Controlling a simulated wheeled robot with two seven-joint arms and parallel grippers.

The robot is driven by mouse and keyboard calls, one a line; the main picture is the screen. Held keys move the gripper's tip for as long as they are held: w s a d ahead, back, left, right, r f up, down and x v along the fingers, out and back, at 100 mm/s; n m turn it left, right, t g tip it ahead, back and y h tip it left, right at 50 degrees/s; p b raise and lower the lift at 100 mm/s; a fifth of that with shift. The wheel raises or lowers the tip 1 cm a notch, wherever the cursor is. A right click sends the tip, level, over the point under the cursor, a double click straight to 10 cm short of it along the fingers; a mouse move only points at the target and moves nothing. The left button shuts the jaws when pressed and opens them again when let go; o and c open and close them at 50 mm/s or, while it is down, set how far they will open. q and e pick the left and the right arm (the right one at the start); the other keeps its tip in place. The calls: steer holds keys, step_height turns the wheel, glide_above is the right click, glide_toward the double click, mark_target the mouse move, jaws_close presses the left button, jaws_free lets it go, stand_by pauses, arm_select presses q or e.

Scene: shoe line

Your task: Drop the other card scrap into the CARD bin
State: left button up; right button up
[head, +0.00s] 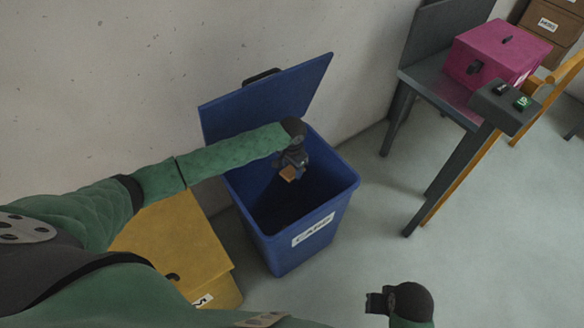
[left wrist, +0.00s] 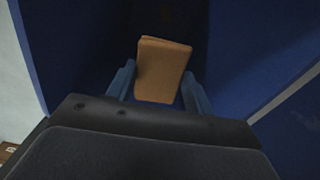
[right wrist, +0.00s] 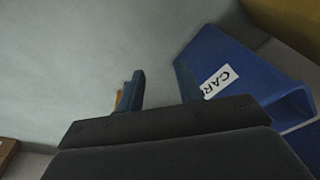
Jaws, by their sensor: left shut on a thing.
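The blue CARD bin (head: 310,232) stands against the wall with its lid (head: 270,98) raised. My left gripper (head: 288,172) is over the bin's open mouth, shut on a brown card scrap (head: 287,174). In the left wrist view the scrap (left wrist: 162,70) sits between the two fingers, with the dark blue inside of the bin around it. The bottom of the bin is too dark to make out. My right gripper (right wrist: 160,88) is open and empty, off to the right of the bin. The bin's label also shows in the right wrist view (right wrist: 218,82).
A closed yellow bin (head: 178,240) stands left of the blue bin. At the right, a grey table (head: 440,85) carries a pink box (head: 495,55), with a dark box with buttons (head: 505,105) at its front. The floor between bin and table is clear.

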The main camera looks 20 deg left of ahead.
arm_select(q)
steer(key=shift+f, duration=0.15)
arm_select(e)
steer(key=shift+s+r, duration=0.15)
steer(key=shift+r, duration=0.5)
arm_select(q)
steer(key=o, duration=1)
steer(key=shift+o, duration=0.2)
